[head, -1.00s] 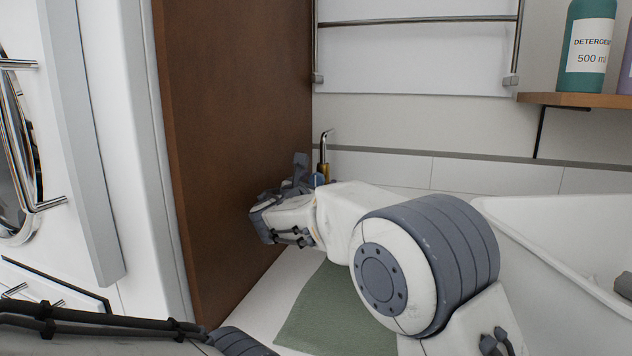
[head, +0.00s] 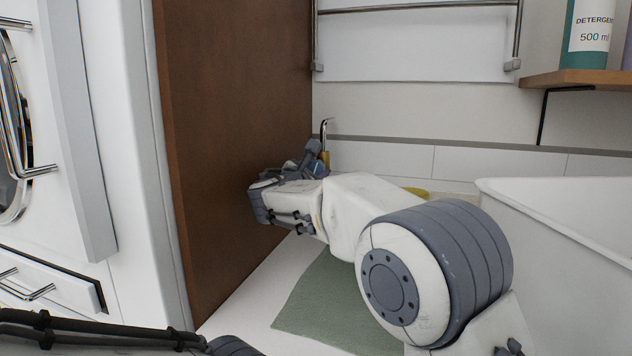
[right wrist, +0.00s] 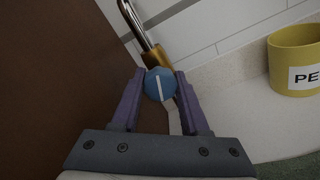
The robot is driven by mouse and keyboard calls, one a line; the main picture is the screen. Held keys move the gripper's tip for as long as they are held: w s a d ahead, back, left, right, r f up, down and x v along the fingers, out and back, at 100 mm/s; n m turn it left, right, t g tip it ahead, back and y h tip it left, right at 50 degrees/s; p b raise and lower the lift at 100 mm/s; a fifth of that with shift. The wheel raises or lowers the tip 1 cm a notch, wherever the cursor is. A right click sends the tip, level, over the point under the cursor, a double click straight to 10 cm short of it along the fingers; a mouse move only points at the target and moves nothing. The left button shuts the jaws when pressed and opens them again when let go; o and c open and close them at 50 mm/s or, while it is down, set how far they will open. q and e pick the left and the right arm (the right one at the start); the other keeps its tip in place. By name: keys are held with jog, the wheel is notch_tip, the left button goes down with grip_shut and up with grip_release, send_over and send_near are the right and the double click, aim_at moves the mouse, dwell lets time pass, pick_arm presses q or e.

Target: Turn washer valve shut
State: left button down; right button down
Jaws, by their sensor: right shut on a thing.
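The washer valve shows in the right wrist view as a round blue knob (right wrist: 152,85) with a white line across its face. The line runs nearly up and down in that picture, slightly tilted. Behind the knob is a brass body (right wrist: 155,58) with a chrome pipe (right wrist: 131,18). The pipe also shows in the head view (head: 324,130), near the brown panel. My right gripper (head: 308,160) is at the valve, its two purple-grey fingers shut on opposite sides of the knob. In the head view the gripper mostly hides the knob. My left gripper is out of view.
A brown panel (head: 235,120) stands close left of my right gripper. A yellow container (right wrist: 290,62) is right of the valve. A white basin or tub (head: 560,235) is at the right. A green mat (head: 325,305) lies below my arm. A detergent bottle (head: 588,35) stands on a shelf (head: 575,79).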

jog(key=m+b, duration=0.1)
jog(key=m, duration=0.1)
jog(key=m+b, duration=0.3)
jog(key=b, duration=0.1)
jog(key=shift+f+m, duration=0.3)
jog(key=shift+m, duration=0.1)
jog(key=shift+m+b, duration=0.8)
jog(key=shift+b, duration=0.2)
jog(key=m+b, duration=0.2)
jog(key=m, duration=0.1)
jog(key=shift+r+m, duration=0.1)
jog(key=shift+m, duration=0.2)
jog(key=shift+r+m+b, duration=0.1)
jog(key=shift+m+b, duration=0.9)
jog(key=shift+m, duration=0.6)
jog(key=shift+c, duration=2)
grip_release()
